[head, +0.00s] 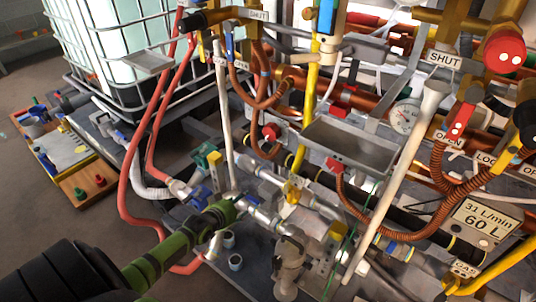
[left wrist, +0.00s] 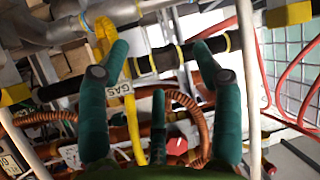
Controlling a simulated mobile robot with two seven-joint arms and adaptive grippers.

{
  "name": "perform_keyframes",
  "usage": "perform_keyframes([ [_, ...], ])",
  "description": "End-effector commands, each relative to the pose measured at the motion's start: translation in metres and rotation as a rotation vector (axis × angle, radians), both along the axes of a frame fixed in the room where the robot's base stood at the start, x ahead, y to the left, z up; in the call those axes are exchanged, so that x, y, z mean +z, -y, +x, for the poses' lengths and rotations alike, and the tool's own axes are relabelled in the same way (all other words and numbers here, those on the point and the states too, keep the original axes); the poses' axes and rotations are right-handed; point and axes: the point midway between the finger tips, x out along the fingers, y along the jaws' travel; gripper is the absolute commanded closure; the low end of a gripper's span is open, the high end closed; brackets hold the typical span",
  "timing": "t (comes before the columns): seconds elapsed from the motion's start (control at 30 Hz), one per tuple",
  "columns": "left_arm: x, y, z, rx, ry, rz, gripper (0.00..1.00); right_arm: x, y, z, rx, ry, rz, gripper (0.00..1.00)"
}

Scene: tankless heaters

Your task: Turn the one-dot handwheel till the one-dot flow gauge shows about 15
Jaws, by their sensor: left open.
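A red handwheel (head: 505,48) with white dots, seemingly two, is at the upper right of the head view. A dark round wheel (head: 527,118) below it is cut by the frame edge. I cannot tell which handwheel carries one dot. A display plate (head: 484,219) reads 31 L/min and 60 L; its dot marks are too small to count surely. A round dial (head: 404,116) is too small to read. My left gripper (head: 232,208) is low at centre left, far from the red handwheel. Its teal fingers are open (left wrist: 163,48), with pipes beyond them. My right gripper is not in view.
A yellow hose (left wrist: 128,110) and a black pipe (left wrist: 158,60) cross the left wrist view. White slanting pipes (head: 398,180), red hoses (head: 143,140) and a grey tray (head: 350,145) crowd the head view. A caged tank (head: 120,50) stands at the upper left.

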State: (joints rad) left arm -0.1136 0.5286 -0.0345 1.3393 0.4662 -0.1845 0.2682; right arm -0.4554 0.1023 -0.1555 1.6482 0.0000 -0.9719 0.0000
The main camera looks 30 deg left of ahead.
Motion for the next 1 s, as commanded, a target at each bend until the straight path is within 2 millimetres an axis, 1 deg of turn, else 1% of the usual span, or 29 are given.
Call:
perform_keyframes([
  [0.03,0.019,-0.006,0.027,-0.008,0.104,-0.019,0.35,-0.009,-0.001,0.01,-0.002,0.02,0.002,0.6],
  [0.07,0.038,-0.008,0.039,-0.014,0.156,-0.034,0.35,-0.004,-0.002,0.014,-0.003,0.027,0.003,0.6],
  [0.1,0.063,-0.008,0.052,-0.024,0.223,-0.056,0.35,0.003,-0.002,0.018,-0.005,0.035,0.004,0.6],
  [0.13,0.081,-0.007,0.059,-0.035,0.268,-0.071,0.35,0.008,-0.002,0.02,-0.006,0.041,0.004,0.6],
  [0.2,0.119,-0.002,0.072,-0.063,0.36,-0.104,0.35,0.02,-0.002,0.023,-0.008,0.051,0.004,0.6],
  [0.3,0.16,0.007,0.08,-0.101,0.449,-0.142,0.35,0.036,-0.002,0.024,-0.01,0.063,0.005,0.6],
  [0.4,0.185,0.014,0.082,-0.127,0.498,-0.165,0.35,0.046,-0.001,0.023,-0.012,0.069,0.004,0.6],
  [0.5,0.196,0.017,0.084,-0.136,0.517,-0.174,0.35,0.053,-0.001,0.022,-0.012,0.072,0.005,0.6],
  [0.63,0.198,0.018,0.093,-0.137,0.52,-0.176,0.35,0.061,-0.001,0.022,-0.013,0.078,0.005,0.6],
  [0.93,0.197,0.02,0.132,-0.135,0.518,-0.173,0.35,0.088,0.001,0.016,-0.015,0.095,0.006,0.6],
  [1.0,0.196,0.021,0.139,-0.135,0.518,-0.174,0.35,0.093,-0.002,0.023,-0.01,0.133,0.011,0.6],
])
